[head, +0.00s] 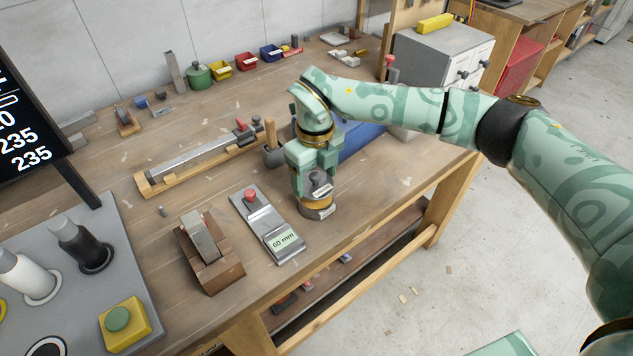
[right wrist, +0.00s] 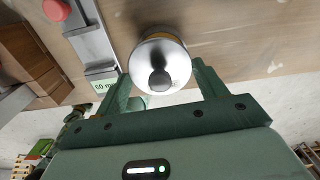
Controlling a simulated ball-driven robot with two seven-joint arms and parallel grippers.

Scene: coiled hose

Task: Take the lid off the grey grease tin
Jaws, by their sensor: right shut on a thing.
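The grey grease tin (head: 317,212) stands upright near the front edge of the workbench, with a label on its side and a brass-coloured band. Its grey domed lid (head: 320,189) has a dark knob on top. The lid also shows from above in the right wrist view (right wrist: 172,58). My right gripper (head: 317,184) points down over the tin, with one finger on each side of the lid, shut on it. The lid looks level and sits at the tin's top; I cannot tell whether a gap lies beneath it. My left gripper is not in view.
A grey plate with a red knob and a "60 mm" label (head: 284,243) lies just left of the tin. A blue box (head: 362,140) and a dark pot (head: 273,156) stand behind. Bare bench (head: 395,185) lies to the right.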

